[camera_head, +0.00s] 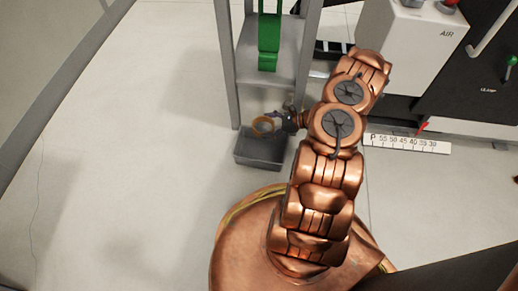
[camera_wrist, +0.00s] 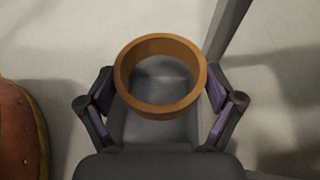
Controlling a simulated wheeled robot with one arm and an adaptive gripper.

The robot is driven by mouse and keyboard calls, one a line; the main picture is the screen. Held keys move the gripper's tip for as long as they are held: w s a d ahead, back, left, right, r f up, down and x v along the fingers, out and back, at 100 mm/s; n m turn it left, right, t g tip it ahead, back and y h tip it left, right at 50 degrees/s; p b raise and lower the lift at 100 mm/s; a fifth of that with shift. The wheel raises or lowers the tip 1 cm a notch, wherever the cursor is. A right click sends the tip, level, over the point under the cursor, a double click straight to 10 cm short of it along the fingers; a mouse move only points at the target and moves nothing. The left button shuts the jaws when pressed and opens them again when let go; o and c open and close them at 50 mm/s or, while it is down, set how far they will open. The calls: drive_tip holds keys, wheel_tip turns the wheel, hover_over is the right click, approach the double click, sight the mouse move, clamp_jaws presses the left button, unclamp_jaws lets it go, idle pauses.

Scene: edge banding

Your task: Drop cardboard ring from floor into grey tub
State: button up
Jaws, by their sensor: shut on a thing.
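The cardboard ring (camera_head: 263,125) is a short brown tube. In the wrist view the ring (camera_wrist: 160,108) sits between the two fingers of my gripper (camera_wrist: 161,92), which is shut on it from both sides. In the head view my gripper (camera_head: 281,120) holds the ring above the grey tub (camera_head: 258,163). The tub is an open rectangular bin on the floor. In the wrist view part of the tub (camera_wrist: 186,130) shows through and below the ring. The tub's inside is partly hidden by the ring and my gripper.
A grey metal stand (camera_head: 229,75) with a shelf and a green part (camera_head: 268,42) rises right behind the tub. A white machine (camera_head: 412,50) and a scale strip (camera_head: 408,143) are to the right. The floor (camera_head: 130,150) on the left is clear.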

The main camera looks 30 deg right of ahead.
wheel_tip(320, 180, down, 4)
drive_tip(key=shift+f+b, duration=0.2)
drive_tip(key=shift+b, duration=0.75)
drive_tip(key=o, duration=0.6)
drive_tip(key=v, duration=1.2)
